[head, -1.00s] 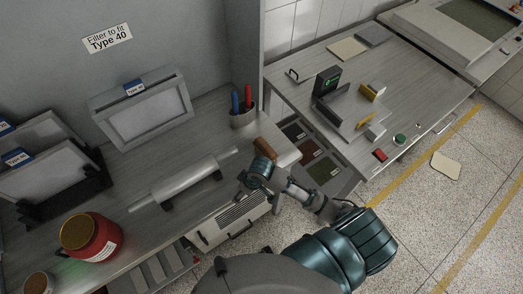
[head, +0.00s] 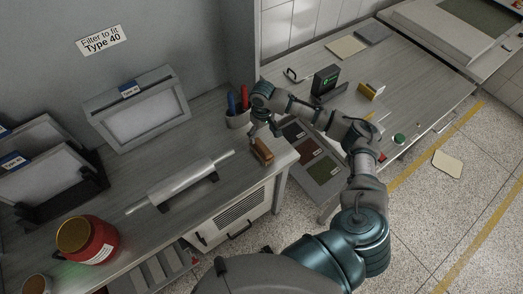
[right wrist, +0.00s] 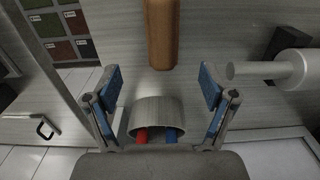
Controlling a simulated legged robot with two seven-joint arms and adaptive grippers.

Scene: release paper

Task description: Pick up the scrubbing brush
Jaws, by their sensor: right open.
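The scrubbing brush (head: 262,151) has a brown wooden body and lies on the left bench near its right end. Its bristles cannot be made out. In the right wrist view the brush (right wrist: 161,34) points down from the top edge, roughly centred between the fingers and beyond their tips. My right gripper (head: 265,131) is open and empty, just behind the brush in the head view. Its two blue-padded fingers (right wrist: 158,85) are spread wide in the wrist view. My left gripper is not in view.
A cup (head: 238,119) with red and blue handles stands close to my right gripper. A roller on a stand (head: 185,182) lies left of the brush. A framed filter (head: 135,108) and a red jar (head: 92,243) are further left. A drawer cabinet (head: 230,217) is below.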

